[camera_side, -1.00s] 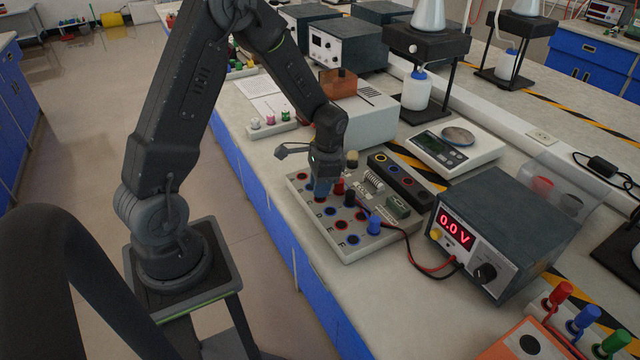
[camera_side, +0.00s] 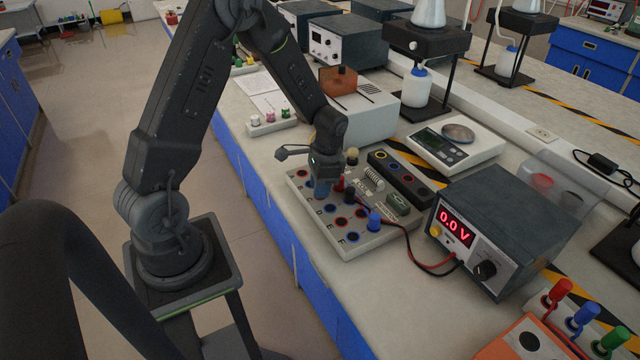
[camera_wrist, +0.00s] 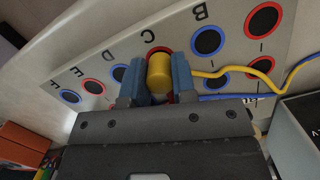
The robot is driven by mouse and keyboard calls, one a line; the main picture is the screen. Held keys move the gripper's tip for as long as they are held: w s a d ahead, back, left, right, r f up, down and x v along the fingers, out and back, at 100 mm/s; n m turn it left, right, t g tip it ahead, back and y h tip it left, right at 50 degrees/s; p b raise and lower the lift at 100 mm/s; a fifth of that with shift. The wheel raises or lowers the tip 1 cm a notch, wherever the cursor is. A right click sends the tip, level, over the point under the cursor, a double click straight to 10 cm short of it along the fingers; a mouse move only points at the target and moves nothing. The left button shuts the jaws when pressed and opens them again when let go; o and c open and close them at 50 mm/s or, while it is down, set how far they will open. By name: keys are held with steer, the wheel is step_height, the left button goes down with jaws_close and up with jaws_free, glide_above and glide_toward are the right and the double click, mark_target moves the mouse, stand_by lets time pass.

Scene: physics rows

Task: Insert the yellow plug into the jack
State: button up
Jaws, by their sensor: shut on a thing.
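The yellow plug (camera_wrist: 160,78) is in the wrist view, with a yellow lead (camera_wrist: 232,70) running off to the right. My gripper (camera_wrist: 157,90) is shut on it, one blue finger on each side. The plug is over a red-ringed jack (camera_wrist: 153,49) by the letter C, and it hides most of that jack. I cannot tell how far the plug is in the hole. In the side view, my gripper (camera_side: 321,188) is low over the jack board (camera_side: 352,248), and the plug is hidden there.
On the board stand a blue plug (camera_side: 374,222) and, close beside my gripper, a red plug (camera_side: 339,184) and a black plug (camera_side: 349,197). A power supply (camera_side: 500,230) reading 0.0 V stands to the right. Leads run from it to the board. A scale (camera_side: 456,142) stands behind.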

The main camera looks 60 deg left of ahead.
steer(key=o, duration=1.4)
steer(key=shift+c, duration=0.2)
steer(key=shift+r, duration=0.1)
steer(key=shift+r, duration=3.15)
